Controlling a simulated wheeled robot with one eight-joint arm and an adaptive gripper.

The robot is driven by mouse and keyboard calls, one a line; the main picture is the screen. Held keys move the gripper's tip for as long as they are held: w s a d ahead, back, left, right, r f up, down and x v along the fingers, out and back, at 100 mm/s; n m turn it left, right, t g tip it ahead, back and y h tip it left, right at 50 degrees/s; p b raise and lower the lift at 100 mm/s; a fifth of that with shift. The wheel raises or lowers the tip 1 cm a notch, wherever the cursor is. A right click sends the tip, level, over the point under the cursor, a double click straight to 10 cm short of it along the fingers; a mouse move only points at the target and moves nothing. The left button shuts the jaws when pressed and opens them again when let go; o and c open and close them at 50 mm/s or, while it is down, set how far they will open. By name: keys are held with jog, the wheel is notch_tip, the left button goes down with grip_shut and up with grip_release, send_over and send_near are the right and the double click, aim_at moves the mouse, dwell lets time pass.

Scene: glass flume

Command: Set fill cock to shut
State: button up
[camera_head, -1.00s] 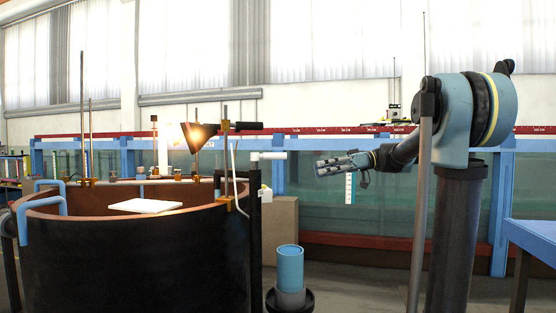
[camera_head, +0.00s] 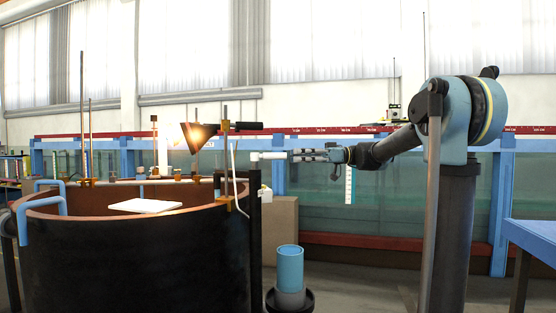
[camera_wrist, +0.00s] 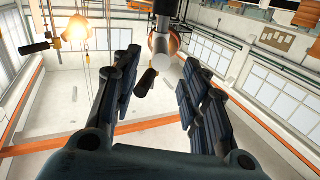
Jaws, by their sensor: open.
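The fill cock shows in the head view as a white, level handle (camera_head: 268,156) on top of a black upright pipe (camera_head: 255,215) beside the round tank. The handle points right, toward my gripper. My gripper (camera_head: 298,155) is open, level, and at the handle's height, with its fingertips very close to the handle's right end. In the wrist view, a white piece (camera_wrist: 161,42) that looks like the handle lies ahead, between and beyond the fingertips of my gripper (camera_wrist: 158,72). A dark cylinder (camera_wrist: 145,83) shows near it between the fingers. I cannot tell whether anything touches.
A blue cylinder (camera_head: 290,266) stands low in front. The long glass flume (camera_head: 400,205) runs behind. A blue table (camera_head: 533,236) is at right.

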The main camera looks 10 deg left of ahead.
aim_at(277, 156)
jog(key=x, duration=0.8)
